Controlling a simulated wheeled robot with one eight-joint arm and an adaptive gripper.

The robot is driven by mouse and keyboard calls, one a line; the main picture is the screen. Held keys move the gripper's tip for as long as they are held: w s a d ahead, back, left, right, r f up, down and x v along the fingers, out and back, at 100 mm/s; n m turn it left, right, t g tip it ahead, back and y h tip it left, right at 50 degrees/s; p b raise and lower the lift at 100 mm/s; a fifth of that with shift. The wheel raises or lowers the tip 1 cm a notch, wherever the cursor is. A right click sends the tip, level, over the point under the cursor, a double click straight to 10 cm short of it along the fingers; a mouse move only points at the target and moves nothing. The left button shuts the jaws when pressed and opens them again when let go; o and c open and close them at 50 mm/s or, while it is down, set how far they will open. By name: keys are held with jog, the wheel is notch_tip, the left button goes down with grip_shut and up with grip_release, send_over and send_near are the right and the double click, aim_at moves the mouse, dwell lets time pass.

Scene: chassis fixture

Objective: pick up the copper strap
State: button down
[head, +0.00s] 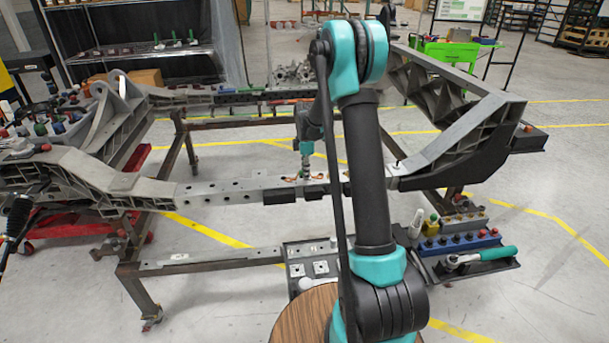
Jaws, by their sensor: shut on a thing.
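The copper strap (291,179) shows as small coppery ends on either side of my gripper's tip, at the grey perforated chassis rail (236,191) in the middle of the head view. My gripper (305,173) points down over the rail and is shut on the strap. The fingers are small in the picture and cover the strap's middle. I cannot tell whether the strap touches the rail or is just above it. My upper arm stands in front of the rail to the right of the gripper and hides part of it.
Large grey castings (462,137) rise at the right end of the rail, with more at the left. A tool tray with a green-handled ratchet (482,259) lies at the lower right. A plate with square fittings (309,262) sits below the rail. A green cart (447,50) stands behind.

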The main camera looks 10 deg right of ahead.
notch_tip(320, 180, up, 20)
dwell(0.6)
jog(key=shift+r, duration=2.25)
